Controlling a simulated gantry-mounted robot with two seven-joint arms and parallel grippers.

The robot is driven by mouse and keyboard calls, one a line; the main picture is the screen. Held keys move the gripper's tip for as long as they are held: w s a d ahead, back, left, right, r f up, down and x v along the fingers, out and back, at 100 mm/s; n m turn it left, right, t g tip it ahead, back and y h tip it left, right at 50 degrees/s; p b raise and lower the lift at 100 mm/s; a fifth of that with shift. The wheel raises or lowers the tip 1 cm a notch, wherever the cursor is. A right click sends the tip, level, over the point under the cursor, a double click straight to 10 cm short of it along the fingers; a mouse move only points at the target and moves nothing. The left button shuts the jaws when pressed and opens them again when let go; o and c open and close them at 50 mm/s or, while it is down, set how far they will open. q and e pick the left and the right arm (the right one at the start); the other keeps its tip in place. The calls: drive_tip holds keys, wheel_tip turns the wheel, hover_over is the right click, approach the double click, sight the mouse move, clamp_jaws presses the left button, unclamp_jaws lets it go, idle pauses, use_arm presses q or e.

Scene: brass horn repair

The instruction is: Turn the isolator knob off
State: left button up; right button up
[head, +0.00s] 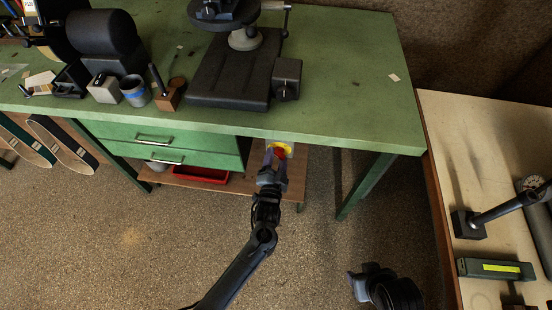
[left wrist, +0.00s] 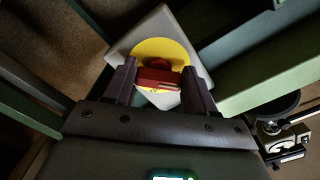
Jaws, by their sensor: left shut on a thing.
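The isolator has a red knob (head: 279,153) on a round yellow plate (head: 286,146), under the front edge of the green bench. In the left wrist view, the red knob (left wrist: 158,77) lies crosswise between the fingers, in front of the yellow plate (left wrist: 160,48) on a light grey box (left wrist: 192,40). My left gripper (head: 272,168) reaches up from below and is shut on the knob, one finger at each end; it also shows in the left wrist view (left wrist: 160,84). My right gripper (head: 362,284) seems to be at the lower right, low over the floor; its fingers are unclear.
The green bench (head: 345,75) carries a black machine base (head: 225,80), a cup (head: 134,91) and other tools. Green drawers (head: 160,142) and a shelf with a red tray (head: 201,175) are left of the gripper. A pale table (head: 470,150) stands right. Open floor lies in front.

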use_arm(q)
drive_tip(key=shift+n, duration=0.3)
drive_tip(key=o, duration=1)
drive_tip(key=shift+o, duration=0.2)
drive_tip(key=shift+s, duration=0.1)
drive_tip(key=s+a+p, duration=0.1)
drive_tip(key=s+p, duration=0.2)
drive_tip(key=s, duration=0.7)
drive_tip(key=shift+s+a, duration=0.15)
drive_tip(key=shift+s, duration=0.15)
